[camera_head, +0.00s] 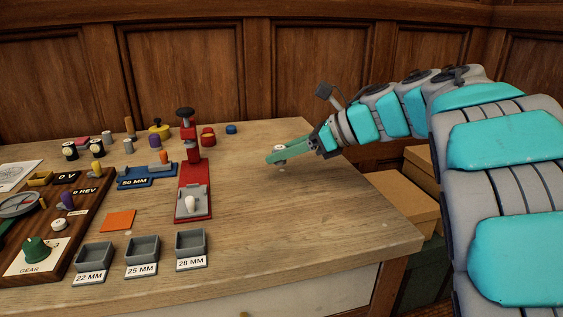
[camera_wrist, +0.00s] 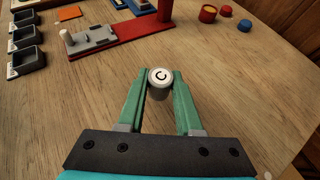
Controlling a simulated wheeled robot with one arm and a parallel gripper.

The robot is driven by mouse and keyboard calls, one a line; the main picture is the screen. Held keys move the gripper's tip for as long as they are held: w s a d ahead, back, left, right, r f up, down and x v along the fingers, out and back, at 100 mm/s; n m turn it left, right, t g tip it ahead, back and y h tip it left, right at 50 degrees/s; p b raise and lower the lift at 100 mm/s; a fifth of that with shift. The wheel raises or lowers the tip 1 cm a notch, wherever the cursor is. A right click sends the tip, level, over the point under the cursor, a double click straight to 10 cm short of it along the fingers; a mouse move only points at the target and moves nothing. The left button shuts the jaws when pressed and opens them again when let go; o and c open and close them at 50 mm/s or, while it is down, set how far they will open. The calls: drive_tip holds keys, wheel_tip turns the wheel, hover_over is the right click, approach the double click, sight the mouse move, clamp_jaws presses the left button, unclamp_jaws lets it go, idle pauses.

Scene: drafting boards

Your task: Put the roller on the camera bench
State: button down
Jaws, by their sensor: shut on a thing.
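A short pale grey cylinder, apparently the roller, shows in the wrist view (camera_wrist: 159,82) with a black C on its white top face. My gripper (camera_head: 277,154) is shut on it, with the green fingers on either side. In the head view the roller (camera_head: 279,148) is a small pale top between the fingers, low over the bare right part of the table. I cannot tell its exact height. No label names the camera bench; a red base with a post (camera_head: 194,185) and a blue base marked 50 MM (camera_head: 148,176) stand left of my gripper.
Grey trays marked 22 MM (camera_head: 93,256), 25 MM (camera_head: 142,249) and 28 MM (camera_head: 190,243) stand at the front. An orange square (camera_head: 118,220) lies behind them. Red (camera_head: 208,137) and blue (camera_head: 231,129) round pieces stand at the back. The table (camera_head: 310,220) is clear on the right.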

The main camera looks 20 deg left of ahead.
sight(282, 164)
drive_tip(key=shift+w+a+f, duration=0.15)
drive_tip(key=shift+w+a, duration=0.1)
drive_tip(key=shift+w, duration=0.3)
wheel_tip(282, 164, down, 3)
drive_tip(key=shift+s+r+p, duration=0.1)
drive_tip(key=shift+r+p, duration=0.1)
drive_tip(key=shift+p, duration=0.1)
drive_tip(key=shift+f, duration=0.4)
drive_tip(key=shift+f+b, duration=0.2)
drive_tip(key=shift+b, duration=0.15)
drive_tip(key=c, duration=0.6)
unclamp_jaws()
drive_tip(key=shift+d+r+p, duration=0.1)
drive_tip(key=shift+r+p, duration=0.3)
drive_tip(key=shift+p, duration=0.15)
drive_tip(key=b+v, duration=0.1)
drive_tip(key=v, duration=1)
drive_tip(key=shift+d+f+b, duration=0.15)
drive_tip(key=shift+b, duration=0.25)
drive_tip(key=shift+d, duration=0.3)
